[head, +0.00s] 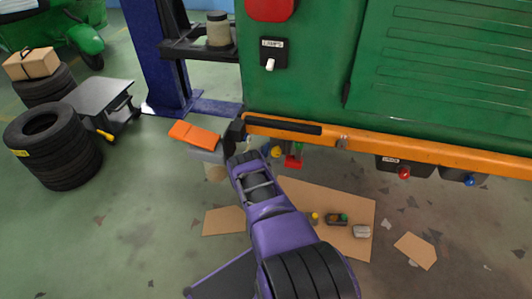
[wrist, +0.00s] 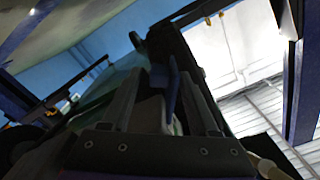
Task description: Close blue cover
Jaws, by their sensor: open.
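My gripper (head: 235,135) is at the left end of the orange bar on the green vehicle, partly hidden by my own arm. In the wrist view my gripper (wrist: 163,75) shows its two dark fingers apart. A narrow dark blue piece (wrist: 172,88) appears between the fingers; I cannot tell whether it is the blue cover or whether a finger touches it. No blue cover is clear in the head view. A small blue knob (head: 470,181) hangs under the orange bar at the right.
The green vehicle body (head: 300,80) and orange bar (head: 440,158) fill the upper right. A red knob (head: 404,173) is under the bar. Cardboard (head: 335,198) with small parts lies below. A blue lift post (head: 158,55), stacked tyres (head: 50,150) and an orange-topped box (head: 195,134) are left.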

